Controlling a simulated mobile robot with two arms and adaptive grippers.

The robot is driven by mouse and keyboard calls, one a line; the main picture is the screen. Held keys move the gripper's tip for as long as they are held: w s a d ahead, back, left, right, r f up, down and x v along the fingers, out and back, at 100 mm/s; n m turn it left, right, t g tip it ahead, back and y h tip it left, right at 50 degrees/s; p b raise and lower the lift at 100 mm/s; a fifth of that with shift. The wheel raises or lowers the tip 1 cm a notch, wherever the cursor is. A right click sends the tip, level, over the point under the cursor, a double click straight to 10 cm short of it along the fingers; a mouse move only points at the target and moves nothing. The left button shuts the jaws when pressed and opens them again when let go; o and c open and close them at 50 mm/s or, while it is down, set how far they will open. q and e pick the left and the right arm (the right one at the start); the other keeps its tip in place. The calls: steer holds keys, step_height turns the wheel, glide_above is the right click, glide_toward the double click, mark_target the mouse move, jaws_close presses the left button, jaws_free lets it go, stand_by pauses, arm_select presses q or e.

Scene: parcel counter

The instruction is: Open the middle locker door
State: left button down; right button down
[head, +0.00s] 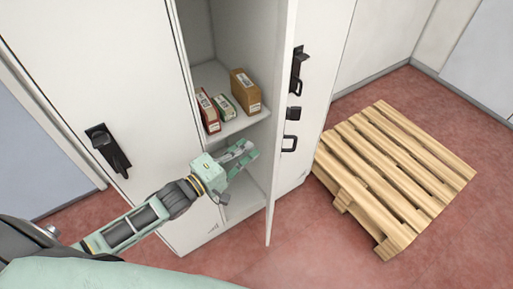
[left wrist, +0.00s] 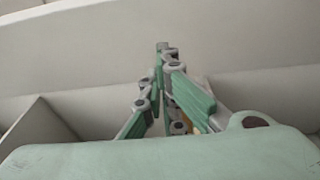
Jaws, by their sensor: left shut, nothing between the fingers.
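The middle locker door (head: 281,130) stands swung out from the white locker and shows nearly edge-on in the head view. Behind it the middle compartment (head: 231,67) is open to view. My left gripper (head: 250,153) is in front of the opening, left of the door's inner side. It is shut and empty. In the left wrist view its fingers (left wrist: 164,58) are together before a pale panel; I cannot tell whether they touch it. My right gripper is not in view.
Several small boxes (head: 244,90) stand on the compartment's shelf (head: 238,124). The left locker door (head: 105,60) is closed, with a black handle (head: 108,150). A wooden pallet (head: 395,170) lies on the red floor at the right.

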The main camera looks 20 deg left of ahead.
arm_select(q)
steer(key=shift+w+d+p, duration=0.15)
steer(key=shift+d, duration=0.7)
steer(key=shift+w+d+p, duration=0.15)
steer(key=shift+d, duration=0.65)
